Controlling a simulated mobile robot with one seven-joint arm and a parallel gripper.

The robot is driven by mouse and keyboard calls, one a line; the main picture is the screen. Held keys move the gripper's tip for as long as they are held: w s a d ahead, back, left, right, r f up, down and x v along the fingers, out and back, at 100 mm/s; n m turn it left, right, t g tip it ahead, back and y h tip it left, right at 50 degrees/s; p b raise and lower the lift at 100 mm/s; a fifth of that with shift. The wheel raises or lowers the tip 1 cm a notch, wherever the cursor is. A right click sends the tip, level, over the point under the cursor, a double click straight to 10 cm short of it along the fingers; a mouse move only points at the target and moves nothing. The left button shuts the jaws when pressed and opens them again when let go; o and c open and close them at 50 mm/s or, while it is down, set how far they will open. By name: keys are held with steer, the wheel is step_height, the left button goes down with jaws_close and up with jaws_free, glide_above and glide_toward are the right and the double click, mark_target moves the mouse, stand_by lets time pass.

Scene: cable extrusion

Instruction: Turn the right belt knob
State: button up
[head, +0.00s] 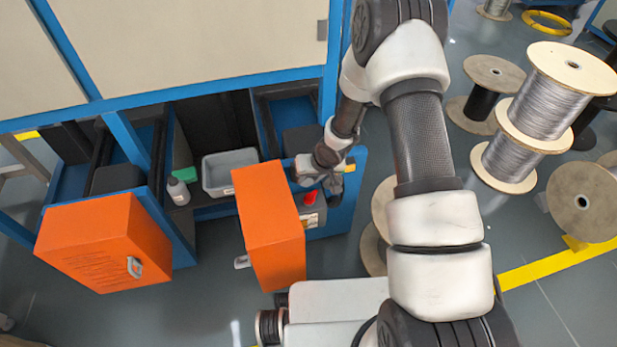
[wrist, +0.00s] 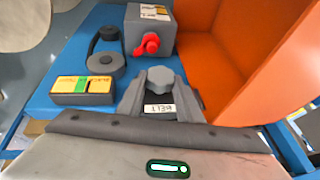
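In the wrist view, a grey faceted knob (wrist: 160,82) stands on the blue panel (wrist: 112,22), with a white label (wrist: 160,108) reading BELT upside down below it. My gripper (wrist: 160,78) has its two grey fingers apart, one on each side of this knob. I cannot tell whether they touch it. In the head view, my gripper (head: 327,182) is at the blue panel just right of the right orange cover, and it hides the knob there.
A red knob (wrist: 148,45) on a grey box is just beyond the grey knob. A yellow and green switch block (wrist: 82,88) and a black handle-like part (wrist: 106,48) are to the left. The right orange cover (wrist: 262,60) rises close on the right. Wire spools (head: 545,95) stand farther right.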

steer(key=shift+d+r+y+p, duration=0.15)
steer(key=shift+y+p, duration=0.15)
steer(key=shift+p, duration=0.7)
steer(key=shift+d+r+y+p, duration=0.1)
steer(key=shift+y+p, duration=0.2)
steer(key=shift+p, duration=0.85)
steer(key=shift+d+f+m+g+y+p, duration=0.15)
steer(key=shift+f+m+g+y+p, duration=0.15)
steer(key=shift+y+p, duration=0.55)
steer(key=shift+w+d+f+y+b, duration=0.15)
steer(key=shift+f+y+b, duration=0.2)
steer(key=shift+y+b, duration=0.45)
steer(key=shift+b, duration=0.95)
steer(key=shift+y+b, duration=0.35)
steer(key=shift+r+m+b, duration=0.1)
steer(key=shift+m+b, duration=0.2)
steer(key=shift+b, duration=0.25)
